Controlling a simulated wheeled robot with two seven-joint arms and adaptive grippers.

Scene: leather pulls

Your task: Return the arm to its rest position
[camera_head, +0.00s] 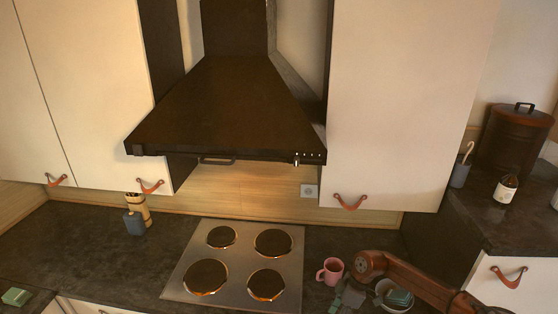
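My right arm (420,283) comes in from the lower right, a reddish-brown link over the counter. A grey part below its end, which looks like my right gripper (348,295), hangs low beside a pink mug (331,271). The fingers are too small and dark to tell open from shut, or whether they touch anything. A pale bowl (381,302) with a green item (399,298) in it is just right of the gripper, partly hidden by the arm. My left arm and gripper are not in view.
A hob (235,265) lies in the dark counter (90,250), under a range hood (220,105). Wall cabinets (405,100) with leather pulls flank the hood. A utensil pot (135,223) stands left. The left counter is mostly clear.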

